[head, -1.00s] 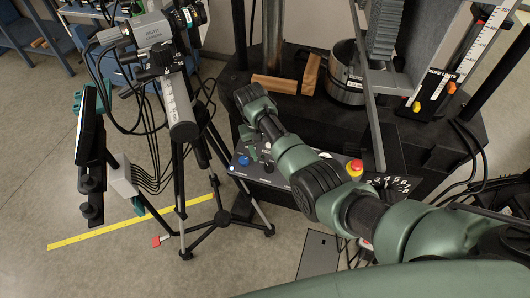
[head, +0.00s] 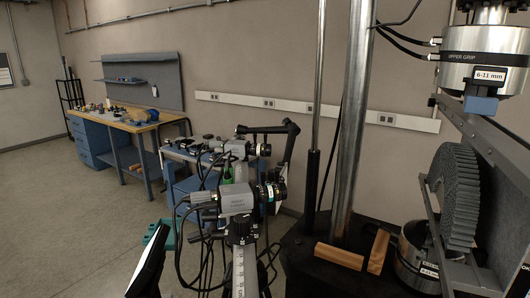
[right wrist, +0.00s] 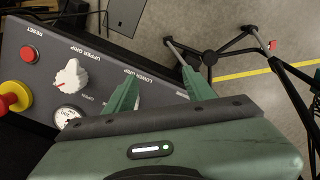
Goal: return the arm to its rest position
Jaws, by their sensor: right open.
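My right gripper (right wrist: 160,90) shows in the right wrist view, with its two green fingers apart and nothing visible between them. It is over or near the edge of a dark control panel (right wrist: 48,80); the exact gap cannot be told. The panel has a white knob (right wrist: 70,76), a red reset button (right wrist: 29,54) and a yellow and red stop button (right wrist: 14,97). Neither of my arms shows in the head view now, and my left gripper is in no view.
A camera (head: 238,200) on a tripod stands left of the test machine's column (head: 352,120). The machine's upper grip (head: 485,70) is at the right, above a grey ribbed part (head: 458,195). Wooden blocks (head: 339,256) lie on its base. Open floor (head: 75,220) is at the left.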

